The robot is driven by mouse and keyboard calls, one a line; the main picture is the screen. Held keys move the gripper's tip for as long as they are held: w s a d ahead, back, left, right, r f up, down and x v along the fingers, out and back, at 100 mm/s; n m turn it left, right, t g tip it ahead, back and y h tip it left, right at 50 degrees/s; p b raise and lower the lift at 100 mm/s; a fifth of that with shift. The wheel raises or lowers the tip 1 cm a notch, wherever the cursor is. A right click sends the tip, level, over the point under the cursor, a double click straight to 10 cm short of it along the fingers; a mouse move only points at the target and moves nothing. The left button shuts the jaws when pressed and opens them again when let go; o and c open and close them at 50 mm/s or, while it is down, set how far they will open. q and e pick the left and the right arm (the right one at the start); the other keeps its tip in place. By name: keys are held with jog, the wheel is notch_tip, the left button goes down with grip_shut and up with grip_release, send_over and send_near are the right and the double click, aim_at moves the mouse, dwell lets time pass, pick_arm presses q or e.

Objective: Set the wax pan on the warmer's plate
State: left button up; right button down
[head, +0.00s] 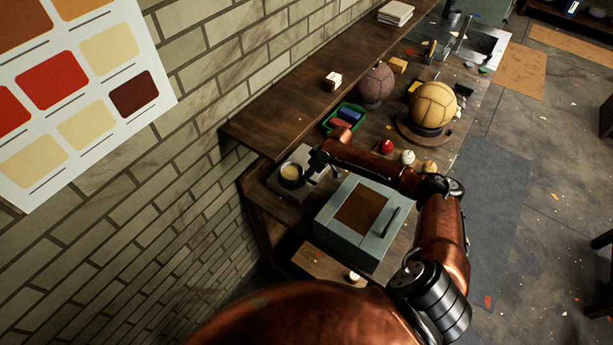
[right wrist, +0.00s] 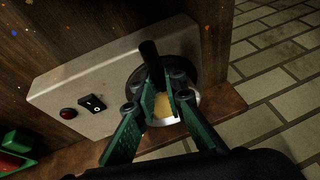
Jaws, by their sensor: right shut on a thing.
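The wax pan (head: 291,172) has a dark rim and pale yellow wax inside. It is over one end of the grey warmer (head: 318,187) in the head view. My right gripper (head: 317,160) is shut on the pan's black handle, beside the pan. In the right wrist view, the handle (right wrist: 149,58) sticks up between the green fingers of the right gripper (right wrist: 170,92). The wax pan (right wrist: 163,112) shows partly behind them. The warmer's dark round plate (right wrist: 196,68) is partly hidden by the pan and fingers. I cannot tell whether they touch. My left gripper is not in view.
A grey-blue box (head: 341,239) with a brown top panel stands in front of the warmer. A green tray (head: 344,121) is behind it, below a wooden shelf (head: 300,108). A yellow ball (head: 434,104) sits farther along the bench. The brick wall is close on the left.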

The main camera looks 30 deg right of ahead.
jog(key=c, duration=2)
grip_release()
jog(key=b+v, duration=0.1)
jog(key=v, duration=1.1)
